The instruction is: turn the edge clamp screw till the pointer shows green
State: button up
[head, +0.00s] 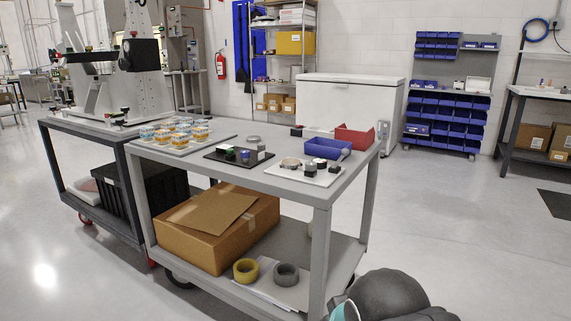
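A tall grey metal fixture (140,88) with a dark block on its front stands on the left cart. Small black parts, one with a red spot, sit at its base. I cannot make out which part is the edge clamp, its screw or the pointer at this size, and no pointer colour can be read. My gripper is not in view; only a dark rounded part of my own arm with a teal edge shows at the bottom right.
The grey cart (285,186) in front holds several orange-and-white cups (200,133), a black plate (225,156), a white plate (322,178), a blue bin (327,148) and a red bin (355,138). A cardboard box (180,240) lies below.

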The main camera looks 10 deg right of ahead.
aim_at(309, 166)
jog(key=u, duration=1.25)
jog(key=i, duration=0.85)
jog(key=z, duration=1.95)
